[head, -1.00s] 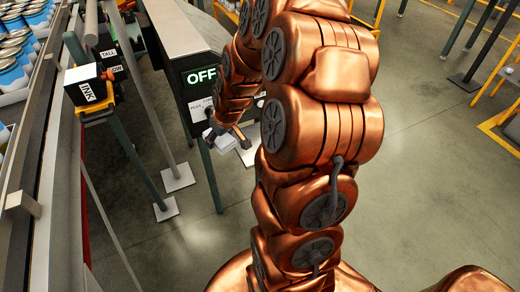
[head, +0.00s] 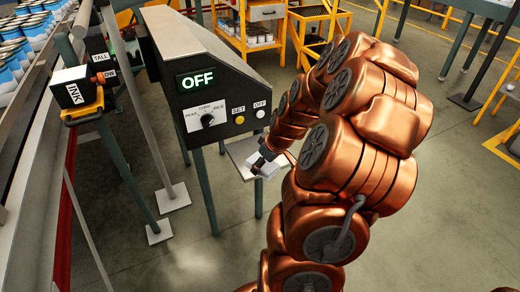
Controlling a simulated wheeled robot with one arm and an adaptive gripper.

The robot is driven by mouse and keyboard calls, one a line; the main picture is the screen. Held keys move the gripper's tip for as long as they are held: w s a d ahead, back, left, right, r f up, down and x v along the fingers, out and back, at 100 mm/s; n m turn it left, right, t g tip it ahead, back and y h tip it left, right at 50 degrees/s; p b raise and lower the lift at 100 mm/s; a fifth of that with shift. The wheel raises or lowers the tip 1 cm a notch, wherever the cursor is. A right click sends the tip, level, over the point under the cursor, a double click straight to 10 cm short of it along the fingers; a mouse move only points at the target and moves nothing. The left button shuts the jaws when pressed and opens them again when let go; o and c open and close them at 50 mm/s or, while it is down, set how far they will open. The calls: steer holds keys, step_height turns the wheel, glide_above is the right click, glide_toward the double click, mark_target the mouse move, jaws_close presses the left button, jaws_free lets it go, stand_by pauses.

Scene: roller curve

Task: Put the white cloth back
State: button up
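A small white cloth (head: 269,170) shows at my gripper, at the front edge of a small pale shelf (head: 241,150) beside the control box. My gripper (head: 262,164) is low over that shelf, with its dark fingers against the cloth. The fingers are too small and partly hidden to tell whether they are shut on the cloth or open around it. I cannot tell whether the cloth rests on the shelf or hangs just above it.
The control box (head: 197,75) reads OFF and has a black knob (head: 207,120), a yellow button and a white button. An INK unit (head: 78,92) and a conveyor with cans (head: 20,55) stand left. Yellow racks (head: 318,30) are behind. Floor at right is open.

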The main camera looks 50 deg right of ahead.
steer(key=w+d, duration=0.2)
steer(key=w, duration=0.1)
steer(key=w+d+p, duration=0.1)
steer(key=w+d, duration=0.2)
steer(key=w+d+f, duration=0.1)
steer(key=w+d, duration=0.2)
steer(key=shift+w+d+f, duration=0.1)
steer(key=shift+w+d, duration=0.05)
steer(key=shift+w, duration=0.1)
step_height(320, 180, down, 3)
steer(key=shift+f+p, duration=0.15)
steer(key=shift+p, duration=0.45)
steer(key=shift+f, duration=0.1)
steer(key=shift+f, duration=0.2)
steer(key=o, duration=1.1)
steer(key=shift+r, duration=0.1)
